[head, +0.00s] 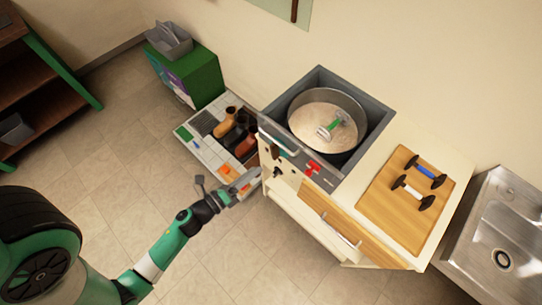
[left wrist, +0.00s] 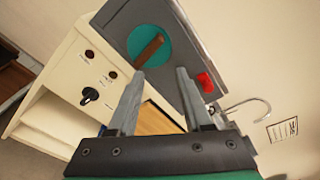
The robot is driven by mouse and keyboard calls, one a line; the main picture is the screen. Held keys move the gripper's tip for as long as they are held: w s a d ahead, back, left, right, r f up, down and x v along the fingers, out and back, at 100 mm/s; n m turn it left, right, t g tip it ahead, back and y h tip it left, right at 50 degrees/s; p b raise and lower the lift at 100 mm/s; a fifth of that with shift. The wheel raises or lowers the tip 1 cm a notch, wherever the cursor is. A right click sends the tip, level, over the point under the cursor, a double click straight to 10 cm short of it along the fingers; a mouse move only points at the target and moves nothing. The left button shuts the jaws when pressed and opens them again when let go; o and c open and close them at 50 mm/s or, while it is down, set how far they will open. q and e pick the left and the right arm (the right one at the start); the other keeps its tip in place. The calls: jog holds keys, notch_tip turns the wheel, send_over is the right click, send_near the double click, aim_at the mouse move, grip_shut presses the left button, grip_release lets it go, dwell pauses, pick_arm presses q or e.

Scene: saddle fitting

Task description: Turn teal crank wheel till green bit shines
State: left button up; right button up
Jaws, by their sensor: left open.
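The teal crank wheel (left wrist: 165,45) is a round disc with a brown bar across it, on the front of a grey box, in the left wrist view. In the head view only a sliver of teal (head: 279,147) shows on the box front. My left gripper (head: 246,184) is open and empty, in front of the cream cabinet below the box. In the left wrist view its fingertips (left wrist: 160,73) are just below the wheel and appear apart from it. Two dark red round spots (left wrist: 89,54) on the cream panel look unlit. My right gripper is not in view.
A red knob (left wrist: 205,82) sits beside the wheel; a black knob (left wrist: 90,95) is on the panel. The grey box (head: 374,137) holds a round pan (head: 358,104). A wooden board (head: 385,230) with two dumbbell-like items and a sink (head: 480,245) lie right. A cluttered tray (head: 212,165) is left.

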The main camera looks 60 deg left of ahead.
aim_at(272, 153)
pick_arm(q)
jog(key=w+a+m+b, duration=0.1)
jog(key=w+m+b, duration=0.1)
jog(key=m, duration=0.1)
jog(key=w+a+f+m+y+b, duration=0.1)
jog(key=w+m+b, duration=0.1)
jog(key=w+m, duration=0.1)
jog(key=w+a+m+b, duration=0.1)
jog(key=w+m, duration=0.1)
jog(key=w, duration=0.1)
jog(key=shift+a+f+m+t+b, duration=0.15)
jog(key=shift+f+m+t+b, duration=0.15)
jog(key=shift+m+t+b, duration=0.1)
jog(key=shift+w+a+f, duration=0.1)
jog(key=shift+w+a, duration=0.05)
jog(key=shift+w, duration=0.4)
grip_shut()
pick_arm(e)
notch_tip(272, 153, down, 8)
